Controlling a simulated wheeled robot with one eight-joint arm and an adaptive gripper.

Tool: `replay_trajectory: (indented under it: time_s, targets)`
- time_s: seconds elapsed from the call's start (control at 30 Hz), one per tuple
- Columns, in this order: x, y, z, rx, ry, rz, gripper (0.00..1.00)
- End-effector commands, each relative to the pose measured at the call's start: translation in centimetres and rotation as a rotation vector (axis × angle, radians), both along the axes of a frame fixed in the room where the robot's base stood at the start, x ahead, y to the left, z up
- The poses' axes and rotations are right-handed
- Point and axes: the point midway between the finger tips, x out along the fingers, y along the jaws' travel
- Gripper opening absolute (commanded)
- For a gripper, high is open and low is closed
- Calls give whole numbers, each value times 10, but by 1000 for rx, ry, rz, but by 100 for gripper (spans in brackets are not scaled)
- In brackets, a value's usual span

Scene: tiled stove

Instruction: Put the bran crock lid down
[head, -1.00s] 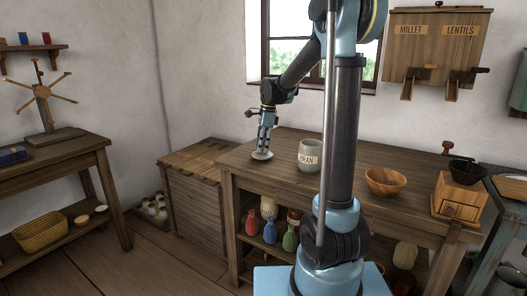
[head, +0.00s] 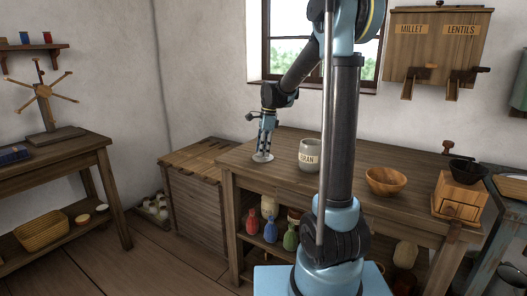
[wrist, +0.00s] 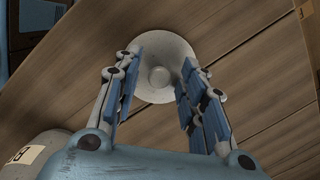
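The bran crock lid (head: 262,158) is a pale round disc lying on the wooden table near its left end. In the wrist view the lid (wrist: 158,47) shows flat against the planks, with its round knob facing me. My gripper (head: 266,150) points down right above the lid. In the wrist view my gripper's blue-padded fingers (wrist: 160,75) stand apart on either side of the knob, with clear gaps and no grip on it. The bran crock (head: 309,155), pale grey with a BRAN label, stands upright just right of the lid. Its mouth is hard to see into.
A wooden bowl (head: 386,181) and a grinder (head: 460,195) stand farther right on the table (head: 350,165). A slatted wooden chest (head: 190,175) adjoins its left end. Several coloured bottles sit on the shelf below. The tabletop around the lid is largely clear.

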Motion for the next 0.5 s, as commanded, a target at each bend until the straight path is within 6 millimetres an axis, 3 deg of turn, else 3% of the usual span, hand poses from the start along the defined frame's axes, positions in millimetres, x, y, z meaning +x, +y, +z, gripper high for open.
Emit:
replay_trajectory:
  time_s: [0.17, 0.5]
  targets:
    - [0, -2, 14, 0, 0, -1, 38]
    - [3, -11, 73, 0, 0, -1, 38]
